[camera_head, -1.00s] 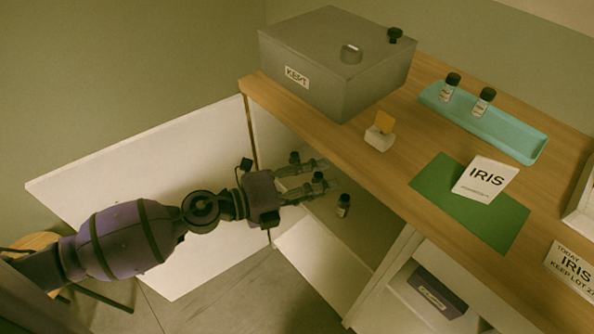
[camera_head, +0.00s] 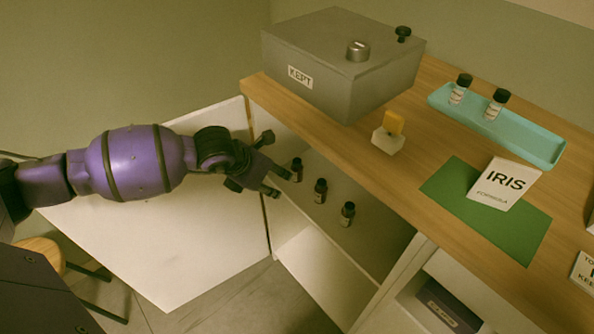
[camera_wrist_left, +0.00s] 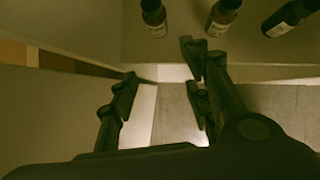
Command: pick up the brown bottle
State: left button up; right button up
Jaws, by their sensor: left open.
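Three small dark brown bottles with black caps and pale labels stand upright in a row on the shelf inside the open cabinet: a far one (camera_head: 297,170), a middle one (camera_head: 320,191) and a near one (camera_head: 347,214). I cannot tell which single one the task means. The left wrist view shows a left bottle (camera_wrist_left: 154,17), a middle bottle (camera_wrist_left: 222,17) and a right bottle (camera_wrist_left: 287,19) along its top edge, partly cut off. My left gripper (camera_head: 274,165) is open and empty at the cabinet opening, just left of the far bottle. My right gripper is out of view.
The white cabinet door (camera_head: 170,240) stands open below my left arm. The wooden counter (camera_head: 330,140) overhangs the shelf. On it are a grey KEPT box (camera_head: 340,75), a teal tray (camera_head: 530,145) with two bottles, a green mat (camera_head: 450,190) and an IRIS card (camera_head: 503,184).

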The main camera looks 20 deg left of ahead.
aim_at(295, 166)
pick_arm(q)
jog(key=w, duration=0.2)
jog(key=w+d, duration=0.1)
jog(key=w, duration=0.1)
jog(key=w+d, duration=0.1)
jog(key=w, duration=0.1)
jog(key=shift+w+d+r, duration=0.1)
jog(key=shift+w+d, duration=0.1)
jog(key=shift+w, duration=0.1)
jog(key=x, duration=0.5)
jog(key=shift+w+b, duration=0.2)
jog(key=shift+b, duration=0.1)
jog(key=shift+c, duration=0.2)
grip_shut()
